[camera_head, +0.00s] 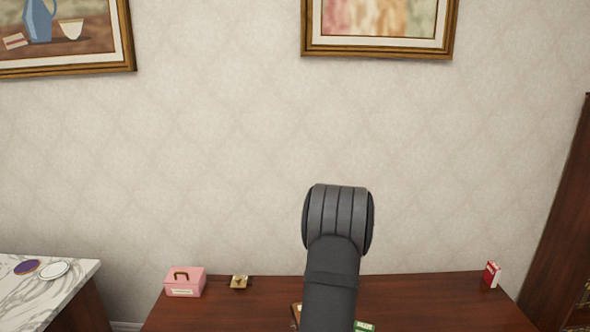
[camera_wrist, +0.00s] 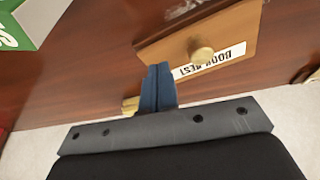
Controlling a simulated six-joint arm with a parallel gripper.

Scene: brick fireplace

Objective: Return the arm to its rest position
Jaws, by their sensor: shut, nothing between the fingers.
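My gripper (camera_wrist: 158,70) shows in the wrist view, with its two blue fingers together and nothing between them. It is over the dark red-brown wooden table (camera_wrist: 75,75). A tan wooden box (camera_wrist: 225,25) with a round knob and a white label lies just beyond the fingertips; whether they touch it I cannot tell. In the head view my dark grey arm rises in the middle over the table (camera_head: 430,305), and the gripper is hidden there.
A pink box (camera_head: 185,286) with a handle and a small gold item (camera_head: 239,282) stand at the table's left. A red-and-white pack (camera_head: 491,275) stands at the right. A green box (camera_head: 364,326) is beside my arm. A marble-topped stand (camera_head: 50,290) is at the left.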

